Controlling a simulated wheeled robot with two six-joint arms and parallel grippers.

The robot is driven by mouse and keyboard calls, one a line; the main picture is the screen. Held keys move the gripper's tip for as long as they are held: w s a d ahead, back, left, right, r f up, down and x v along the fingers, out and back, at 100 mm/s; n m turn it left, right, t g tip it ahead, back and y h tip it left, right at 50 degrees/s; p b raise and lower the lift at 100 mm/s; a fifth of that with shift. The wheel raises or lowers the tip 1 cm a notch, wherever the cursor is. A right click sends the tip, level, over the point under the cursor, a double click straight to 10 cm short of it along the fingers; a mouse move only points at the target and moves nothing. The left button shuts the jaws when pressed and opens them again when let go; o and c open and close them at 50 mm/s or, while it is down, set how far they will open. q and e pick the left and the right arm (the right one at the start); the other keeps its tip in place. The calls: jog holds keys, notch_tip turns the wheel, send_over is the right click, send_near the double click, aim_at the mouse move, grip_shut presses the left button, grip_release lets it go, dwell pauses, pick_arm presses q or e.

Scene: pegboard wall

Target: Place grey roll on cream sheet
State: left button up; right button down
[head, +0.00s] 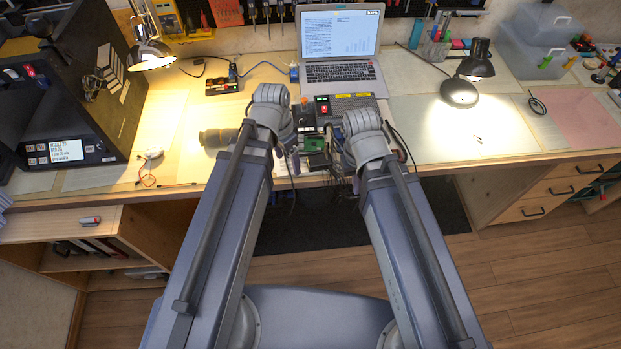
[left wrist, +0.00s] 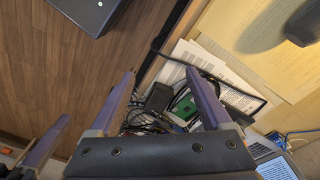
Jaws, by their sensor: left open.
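The grey roll (head: 218,137) lies on its side on the bench, left of my left gripper. It also shows, cut off, at the upper right of the left wrist view (left wrist: 303,24). Several pale sheets lie on the bench. A cream-looking one (head: 425,140) is under the right lamp and another (head: 178,115) is near the left lamp; I cannot tell which is meant. My left gripper (left wrist: 160,85) is open and empty, above cables and a green circuit board at the bench's front edge. My right gripper is mostly hidden by its arm in the head view.
A laptop (head: 340,45) stands at the back middle. A lit black lamp (head: 460,92) stands on the right, and another lamp (head: 151,55) on the left beside a dark cabinet (head: 90,75).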

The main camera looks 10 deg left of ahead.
pick_arm(q)
jog(key=s+d+n+y, duration=0.2)
jog(key=s+d+n, duration=0.2)
jog(key=s+d, duration=0.2)
jog(key=shift+d, duration=0.6)
jog(key=shift+d, duration=0.1)
dwell(0.7)
